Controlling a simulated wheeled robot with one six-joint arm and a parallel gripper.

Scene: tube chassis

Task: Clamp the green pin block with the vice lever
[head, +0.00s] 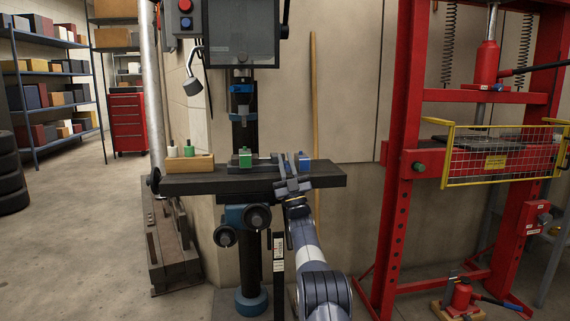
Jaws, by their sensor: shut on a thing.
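The green pin block (245,160) sits at the left end of a low dark vice (266,160) on the drill press table. A blue part (304,160) is at the vice's right end. My gripper (291,183) is at the front right of the vice, over the table's front edge, reaching up from below. It is shut on what seems to be the vice lever, which its fingers mostly hide. From this view I cannot tell whether the jaw touches the green block.
A wooden tray (190,164) holding a white and a green piece stands at the table's left. The drill head (241,88) hangs above the block. The dark table (215,184) is bare at its front left. A red press (400,180) with a yellow guard stands right.

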